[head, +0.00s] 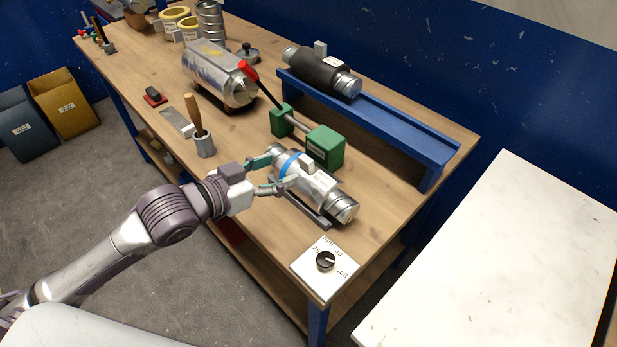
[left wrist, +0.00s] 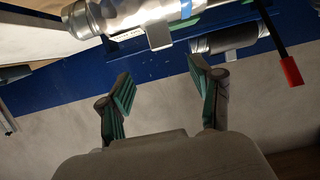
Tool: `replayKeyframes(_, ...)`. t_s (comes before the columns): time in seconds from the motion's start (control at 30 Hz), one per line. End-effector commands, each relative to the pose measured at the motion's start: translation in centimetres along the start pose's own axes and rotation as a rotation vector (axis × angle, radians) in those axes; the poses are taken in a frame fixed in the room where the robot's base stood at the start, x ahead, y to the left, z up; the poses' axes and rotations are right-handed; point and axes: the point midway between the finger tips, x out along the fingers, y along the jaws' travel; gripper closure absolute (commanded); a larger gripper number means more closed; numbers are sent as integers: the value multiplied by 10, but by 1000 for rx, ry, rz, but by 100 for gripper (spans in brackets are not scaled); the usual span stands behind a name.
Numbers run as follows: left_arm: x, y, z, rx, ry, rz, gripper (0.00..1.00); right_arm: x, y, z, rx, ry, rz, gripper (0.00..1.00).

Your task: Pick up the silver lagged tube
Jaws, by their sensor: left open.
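The silver lagged tube (head: 316,188) lies on a dark cradle (head: 300,205) near the bench's front edge. It has bare ribbed metal ends, a blue band and a small pale block on top. My left gripper (head: 275,173) is open at the tube's near left side, its teal-padded fingers pointing at it. In the left wrist view the open fingers (left wrist: 162,80) have nothing between them, and the silver tube (left wrist: 150,10) crosses the top edge beyond the tips, partly cut off. Contact cannot be told. My right gripper is not in view.
A green-blocked tool (head: 325,146) with a red handle stands just behind the tube. A black lagged tube (head: 318,72) rests on the blue rack (head: 400,125).

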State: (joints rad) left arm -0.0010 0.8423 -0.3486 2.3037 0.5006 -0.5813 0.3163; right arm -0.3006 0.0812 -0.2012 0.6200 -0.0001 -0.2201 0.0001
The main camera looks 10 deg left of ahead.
Motion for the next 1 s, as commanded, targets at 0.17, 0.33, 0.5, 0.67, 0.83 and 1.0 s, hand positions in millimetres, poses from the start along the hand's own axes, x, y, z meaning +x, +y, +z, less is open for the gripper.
replayKeyframes(0.17,33,-1,-2,-1,-1,-2,35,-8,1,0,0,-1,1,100)
replayKeyframes(0.33,47,0,0,2,-2,-1,35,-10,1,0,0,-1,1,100)
replayKeyframes(0.5,63,-2,0,0,-4,-1,35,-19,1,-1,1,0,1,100)
replayKeyframes(0.67,88,-5,3,0,-2,-2,35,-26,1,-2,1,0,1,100)
replayKeyframes(0.83,99,-5,5,3,-3,-1,35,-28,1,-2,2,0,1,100)
replayKeyframes(1.0,99,-5,6,3,-3,-1,35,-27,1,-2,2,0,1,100)
